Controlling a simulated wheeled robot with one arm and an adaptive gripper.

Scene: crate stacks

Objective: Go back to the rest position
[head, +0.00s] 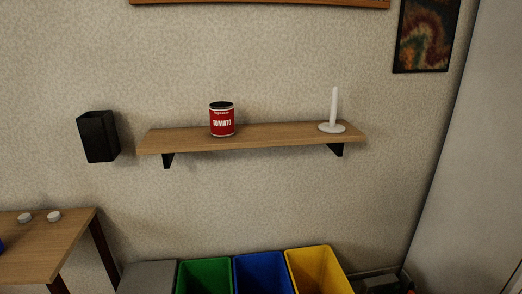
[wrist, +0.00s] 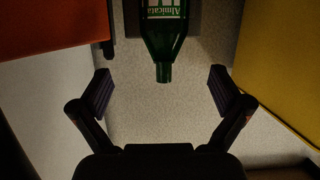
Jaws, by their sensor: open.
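My gripper (wrist: 160,82) shows in the wrist view with its two dark fingers spread wide apart, and nothing is held between them. A green bottle (wrist: 164,38) with a white-lettered label is ahead of the fingers at the top centre. Its neck points down the picture towards the gap between the fingertips, and its other end is cut off by the frame. I cannot tell exactly how far the bottle is from the fingers. My gripper is not in the head view.
The wrist view has an orange-red surface (wrist: 50,28) at left and a yellow one (wrist: 283,60) at right. In the head view, a wall shelf (head: 275,136) holds a tomato can (head: 222,121) and a white upright holder (head: 333,112). Green (head: 205,272), blue (head: 261,270) and yellow bins (head: 316,265) stand below.

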